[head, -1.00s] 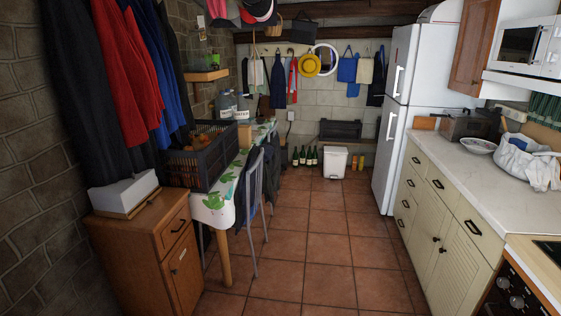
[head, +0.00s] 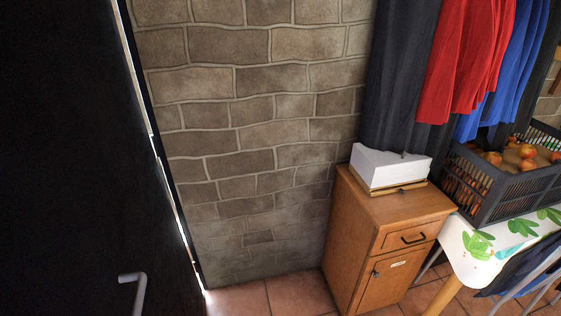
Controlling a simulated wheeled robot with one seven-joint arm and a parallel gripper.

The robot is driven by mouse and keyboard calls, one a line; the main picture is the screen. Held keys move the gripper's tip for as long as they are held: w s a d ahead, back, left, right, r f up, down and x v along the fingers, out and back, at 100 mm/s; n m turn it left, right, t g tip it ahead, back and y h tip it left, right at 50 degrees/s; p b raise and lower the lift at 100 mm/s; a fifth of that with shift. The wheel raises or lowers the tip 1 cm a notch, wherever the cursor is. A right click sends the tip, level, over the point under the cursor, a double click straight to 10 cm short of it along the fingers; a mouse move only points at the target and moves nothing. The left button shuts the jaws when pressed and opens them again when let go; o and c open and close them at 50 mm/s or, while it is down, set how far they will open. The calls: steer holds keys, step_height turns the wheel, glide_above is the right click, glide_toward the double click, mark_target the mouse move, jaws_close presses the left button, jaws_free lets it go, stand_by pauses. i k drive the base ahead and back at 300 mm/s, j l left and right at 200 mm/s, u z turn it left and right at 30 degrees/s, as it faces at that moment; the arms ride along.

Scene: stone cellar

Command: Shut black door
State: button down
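The black door (head: 70,150) fills the left side of the head view, close to me. A grey lever handle (head: 133,290) sticks out near its lower right part. A thin bright gap (head: 150,130) runs down along the door's right edge, between it and the stone wall, so the door looks slightly ajar, though I cannot tell how far. The door's lower end is cut off by the frame. My gripper is not in view.
A stone block wall (head: 255,130) stands right of the door. A wooden cabinet (head: 385,235) with a white box (head: 390,168) on it stands against the wall. Dark, red and blue clothes (head: 465,60) hang above. A crate of oranges (head: 475,195) sits on a table (head: 475,265). Some tile floor (head: 300,292) is clear.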

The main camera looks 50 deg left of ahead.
mark_target(89, 226)
steer(key=i+u, duration=0.15)
steer(key=u, duration=0.3)
steer(key=i+u, duration=0.1)
steer(key=u, duration=0.3)
steer(key=i+l+u, duration=0.1)
steer(key=u, duration=0.35)
steer(key=i+l+u, duration=0.1)
steer(key=u, duration=1.65)
steer(key=k+l+u, duration=0.3)
steer(key=k+l, duration=0.3)
